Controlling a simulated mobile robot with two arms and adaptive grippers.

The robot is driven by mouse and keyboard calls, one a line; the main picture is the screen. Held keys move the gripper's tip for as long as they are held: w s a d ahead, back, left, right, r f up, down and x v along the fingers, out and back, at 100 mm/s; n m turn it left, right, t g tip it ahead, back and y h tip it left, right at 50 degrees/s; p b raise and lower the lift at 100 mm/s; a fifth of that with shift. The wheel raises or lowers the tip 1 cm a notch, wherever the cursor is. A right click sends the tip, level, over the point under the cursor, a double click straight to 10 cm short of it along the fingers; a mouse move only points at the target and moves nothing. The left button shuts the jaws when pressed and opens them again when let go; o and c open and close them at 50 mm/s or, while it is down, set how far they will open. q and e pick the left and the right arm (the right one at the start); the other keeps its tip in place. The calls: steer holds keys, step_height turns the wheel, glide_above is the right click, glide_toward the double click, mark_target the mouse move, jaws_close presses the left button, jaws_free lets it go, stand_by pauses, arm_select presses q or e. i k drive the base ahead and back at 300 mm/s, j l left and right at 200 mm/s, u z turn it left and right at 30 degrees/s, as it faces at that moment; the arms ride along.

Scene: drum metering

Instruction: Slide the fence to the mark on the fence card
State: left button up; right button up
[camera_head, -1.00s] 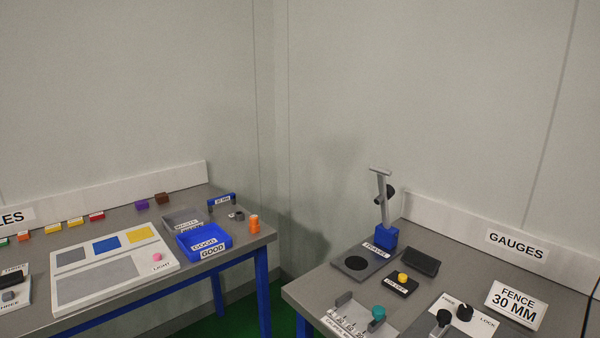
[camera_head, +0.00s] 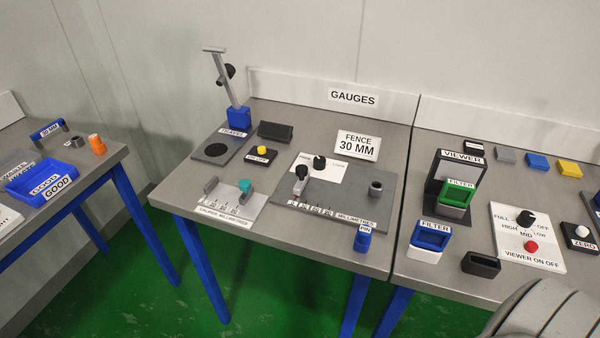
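The fence card (camera_head: 357,146) stands at the back of the middle table and reads FENCE 30 MM. In front of it lies a grey plate (camera_head: 345,207) with a scale along its front edge marked MILLIMETRES; the small numbers are too blurred to read surely. A metal slider with a black knob (camera_head: 300,174), apparently the fence, stands near the scale's left part. A dark grey cylinder (camera_head: 375,188) stands on the plate's right side. Neither gripper is in view.
A caliper board (camera_head: 237,205) with a teal knob lies left of the plate. A blue PIN holder (camera_head: 362,238) stands at the front right. A viewer (camera_head: 459,180) and filters occupy the right table. A tall stand (camera_head: 238,115) rises at the back left.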

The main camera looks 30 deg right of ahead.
mark_target(302, 171)
steer(key=z, duration=1.3)
